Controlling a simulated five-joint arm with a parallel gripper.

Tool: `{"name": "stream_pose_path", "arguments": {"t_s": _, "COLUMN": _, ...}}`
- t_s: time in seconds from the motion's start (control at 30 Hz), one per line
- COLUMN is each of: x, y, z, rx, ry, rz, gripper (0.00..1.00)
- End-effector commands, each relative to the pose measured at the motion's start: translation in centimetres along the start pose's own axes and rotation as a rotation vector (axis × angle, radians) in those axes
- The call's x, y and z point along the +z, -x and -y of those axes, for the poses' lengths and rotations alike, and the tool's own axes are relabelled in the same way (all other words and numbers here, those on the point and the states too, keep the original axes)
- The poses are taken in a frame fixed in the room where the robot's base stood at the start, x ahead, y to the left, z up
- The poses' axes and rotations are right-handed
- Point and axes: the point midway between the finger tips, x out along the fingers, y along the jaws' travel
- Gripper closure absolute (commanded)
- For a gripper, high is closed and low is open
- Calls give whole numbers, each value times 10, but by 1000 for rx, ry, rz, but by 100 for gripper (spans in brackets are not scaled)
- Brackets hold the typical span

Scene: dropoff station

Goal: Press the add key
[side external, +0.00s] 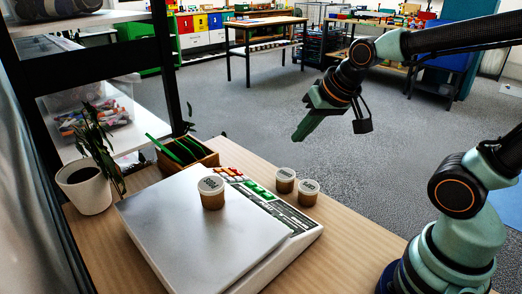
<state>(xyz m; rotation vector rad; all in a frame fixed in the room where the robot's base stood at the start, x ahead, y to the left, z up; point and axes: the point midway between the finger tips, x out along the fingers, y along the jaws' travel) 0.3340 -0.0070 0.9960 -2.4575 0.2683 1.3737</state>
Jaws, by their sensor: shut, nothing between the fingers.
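A white scale (201,240) with a wide flat pan stands on the wooden table. Its key panel (268,217) runs along the right side, with orange-red keys (229,172) at the far end, a green display (259,191) and rows of small grey keys. The key labels are too small to read, so I cannot tell which is the add key. A lidded jar (211,194) stands upright on the pan. My gripper (302,134) is shut and empty, in the air above and beyond the scale, touching nothing.
Two more lidded jars (285,181) (309,193) stand close right of the key panel. A wooden box with green cards (186,155) stands behind the scale. A potted plant (86,190) is at the left. Bare table (345,235) lies at the right front.

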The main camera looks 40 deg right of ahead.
Motion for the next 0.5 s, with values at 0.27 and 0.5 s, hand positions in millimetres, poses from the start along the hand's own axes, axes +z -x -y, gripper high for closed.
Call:
{"name": "stream_pose_path", "arguments": {"t_s": 0.27, "x": -29, "y": -62, "z": -2, "rx": -22, "ry": -469, "rz": -65, "gripper": 100}}
{"name": "stream_pose_path", "arguments": {"t_s": 0.5, "x": -42, "y": -107, "z": -7, "rx": -63, "ry": -818, "rz": -114, "gripper": 100}}
